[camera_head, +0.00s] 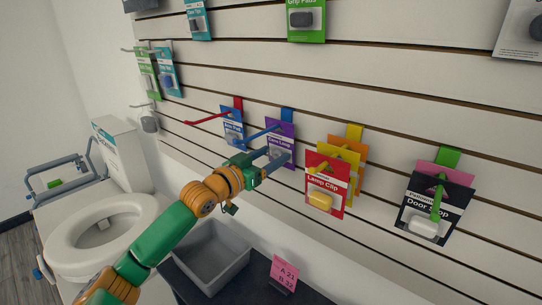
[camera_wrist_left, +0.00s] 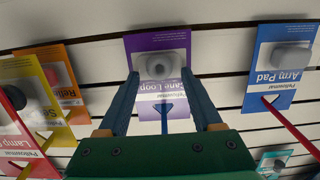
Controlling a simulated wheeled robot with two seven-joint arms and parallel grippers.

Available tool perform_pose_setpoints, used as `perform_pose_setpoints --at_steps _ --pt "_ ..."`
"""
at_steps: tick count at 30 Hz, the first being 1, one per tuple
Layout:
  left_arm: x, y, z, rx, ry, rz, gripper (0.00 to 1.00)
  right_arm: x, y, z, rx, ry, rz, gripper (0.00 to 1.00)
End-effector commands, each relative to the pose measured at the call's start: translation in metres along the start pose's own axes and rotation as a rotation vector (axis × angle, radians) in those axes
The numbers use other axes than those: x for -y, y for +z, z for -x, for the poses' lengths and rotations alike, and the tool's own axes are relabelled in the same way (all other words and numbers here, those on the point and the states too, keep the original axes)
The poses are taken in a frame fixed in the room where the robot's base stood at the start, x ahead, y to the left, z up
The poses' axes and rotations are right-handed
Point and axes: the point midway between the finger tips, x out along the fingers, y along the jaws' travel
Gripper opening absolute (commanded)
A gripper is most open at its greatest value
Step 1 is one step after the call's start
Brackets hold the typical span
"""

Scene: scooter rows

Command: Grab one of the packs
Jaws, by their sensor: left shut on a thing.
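A purple pack (camera_head: 281,132) labelled like "Cane Loop" hangs on a blue hook on the slatted wall. My left gripper (camera_head: 270,160) is at this pack, its fingers pointing to the wall. In the left wrist view the purple pack (camera_wrist_left: 140,42) stands upright between the two fingers of my left gripper (camera_wrist_left: 160,88), which is shut on it. A blue Arm Pad pack (camera_head: 231,118) hangs on a red hook beside it; it shows in the left wrist view too (camera_wrist_left: 272,72). My right gripper is not in view.
A red Lamp Clip pack (camera_head: 323,170) with yellow and orange packs behind it and a black Door Stop pack (camera_head: 437,199) hang to the right. Below are a grey bin (camera_head: 212,282), a pink sign (camera_head: 284,272) and a toilet seat (camera_head: 60,240).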

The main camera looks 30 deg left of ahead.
Motion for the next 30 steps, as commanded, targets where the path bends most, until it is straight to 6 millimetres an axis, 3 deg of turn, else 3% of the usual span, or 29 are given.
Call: perform_pose_setpoints --at_steps 3,11,30 --pt "0.000 -0.007 0.002 -0.001 0.000 -0.001 0.10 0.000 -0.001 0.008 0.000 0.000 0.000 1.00" --pt "0.001 -0.004 0.005 -0.001 -0.001 0.000 0.10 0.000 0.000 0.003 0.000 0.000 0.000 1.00" --pt "0.000 -0.002 0.059 0.000 0.000 -0.003 0.10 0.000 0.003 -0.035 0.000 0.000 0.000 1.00"
